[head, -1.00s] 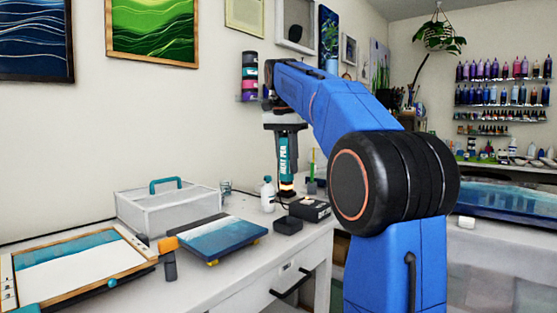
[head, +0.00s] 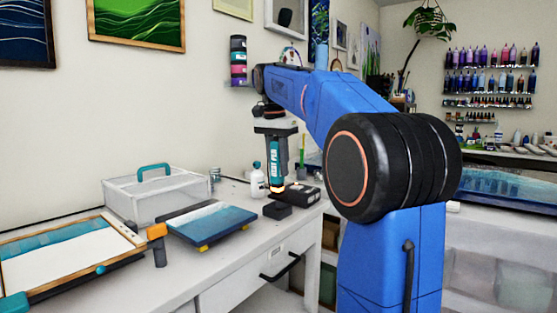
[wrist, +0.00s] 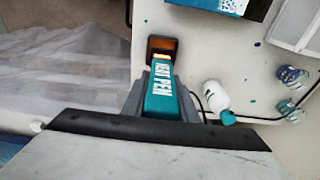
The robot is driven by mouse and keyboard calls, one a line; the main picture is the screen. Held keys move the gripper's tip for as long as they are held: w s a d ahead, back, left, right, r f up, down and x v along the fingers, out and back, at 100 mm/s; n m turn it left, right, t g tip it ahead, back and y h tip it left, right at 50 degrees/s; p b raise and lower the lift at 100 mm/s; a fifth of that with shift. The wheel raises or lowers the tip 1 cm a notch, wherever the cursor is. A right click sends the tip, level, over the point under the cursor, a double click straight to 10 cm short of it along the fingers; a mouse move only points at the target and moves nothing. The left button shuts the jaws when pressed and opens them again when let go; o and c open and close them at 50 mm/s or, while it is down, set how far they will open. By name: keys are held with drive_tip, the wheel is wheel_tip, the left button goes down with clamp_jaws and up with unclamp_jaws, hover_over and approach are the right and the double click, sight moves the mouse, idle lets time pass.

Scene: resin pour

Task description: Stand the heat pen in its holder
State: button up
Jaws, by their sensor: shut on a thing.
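The heat pen (head: 276,165) is a teal tool with white lettering and a glowing orange tip at its lower end. My gripper (head: 278,150) is shut on it and holds it near upright, tip down. A small dark open-topped block (head: 277,211), which looks like the holder, sits near the table's front edge. The tip shows just above and behind this block. In the wrist view, the pen (wrist: 161,92) lies between my fingers (wrist: 160,100), and its tip overlaps the near edge of the dark opening (wrist: 162,44). I cannot tell the exact height gap.
A black box (head: 306,195) stands right behind the block. A white bottle (head: 258,184) stands behind and left. A blue-and-white canvas (head: 208,224), an orange-headed tool (head: 157,244) and a clear case (head: 150,195) are further left on the white table (head: 225,262).

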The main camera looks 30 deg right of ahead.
sight(278, 178)
drive_tip(key=shift+f, duration=2.15)
drive_tip(key=o, duration=1.1)
drive_tip(key=shift+o, duration=0.2)
drive_tip(key=r, duration=0.5)
drive_tip(key=a+r, duration=0.1)
drive_tip(key=r, duration=0.5)
drive_tip(key=a+r, duration=0.1)
drive_tip(key=r, duration=0.5)
drive_tip(key=shift+s, duration=0.35)
